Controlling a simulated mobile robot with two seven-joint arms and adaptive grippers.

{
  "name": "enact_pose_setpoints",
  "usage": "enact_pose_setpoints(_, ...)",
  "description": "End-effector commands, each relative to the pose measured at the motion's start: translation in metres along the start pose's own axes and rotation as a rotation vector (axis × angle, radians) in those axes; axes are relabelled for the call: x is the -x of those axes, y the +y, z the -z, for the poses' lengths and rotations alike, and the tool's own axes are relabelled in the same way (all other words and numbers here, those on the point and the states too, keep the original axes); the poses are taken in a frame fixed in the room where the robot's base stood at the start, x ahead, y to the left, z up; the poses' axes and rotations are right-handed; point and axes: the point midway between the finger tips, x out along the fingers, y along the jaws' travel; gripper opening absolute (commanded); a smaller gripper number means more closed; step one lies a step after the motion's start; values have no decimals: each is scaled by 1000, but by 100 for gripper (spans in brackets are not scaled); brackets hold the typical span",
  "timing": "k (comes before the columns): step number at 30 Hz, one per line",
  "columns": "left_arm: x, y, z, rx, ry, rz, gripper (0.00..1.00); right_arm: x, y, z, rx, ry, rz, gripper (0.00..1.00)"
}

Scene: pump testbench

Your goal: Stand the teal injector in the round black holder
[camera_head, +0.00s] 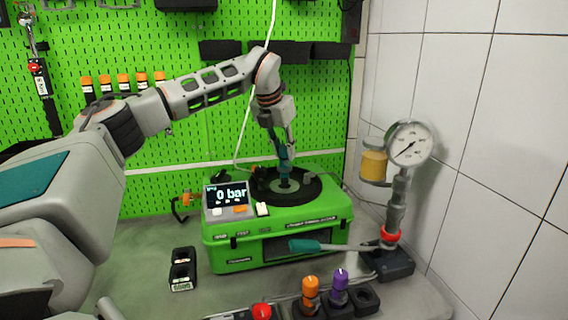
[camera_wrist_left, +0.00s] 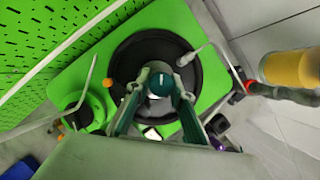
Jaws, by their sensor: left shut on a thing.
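The teal injector (camera_head: 284,156) is upright in my left gripper (camera_head: 283,147), over the round black basin (camera_head: 312,188) on top of the green tester. In the left wrist view its round teal top (camera_wrist_left: 161,84) sits between the two fingertips of my left gripper (camera_wrist_left: 161,79). The basin's dark ring (camera_wrist_left: 122,52) surrounds it there. The injector's lower end reaches down to the middle of the basin; I cannot tell whether it is seated. A round black holder (camera_head: 366,298) stands empty at the front, right of the purple injector. My right gripper is not in view.
The green tester (camera_head: 232,255) shows "0 bar". An orange injector (camera_head: 310,291) and a purple injector (camera_head: 340,284) stand at the front. A gauge pump (camera_head: 409,143) stands at right, its teal lever (camera_head: 304,245) reaching across the tester's front. A black two-hole block (camera_head: 183,269) is at left.

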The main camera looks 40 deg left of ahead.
Motion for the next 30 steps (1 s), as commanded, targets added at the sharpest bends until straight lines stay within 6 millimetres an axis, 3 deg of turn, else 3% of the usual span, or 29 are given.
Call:
enact_pose_setpoints(9,-35,0,15,-1,0,0,0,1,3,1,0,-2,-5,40)
enact_pose_setpoints(25,-43,0,18,0,-1,1,0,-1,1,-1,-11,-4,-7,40)
enact_pose_setpoints(26,-44,0,18,0,1,0,27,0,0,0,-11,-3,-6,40)
enact_pose_setpoints(27,-44,0,18,0,1,0,38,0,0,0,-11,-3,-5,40)
enact_pose_setpoints(30,-44,0,18,0,1,0,39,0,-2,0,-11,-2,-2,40)
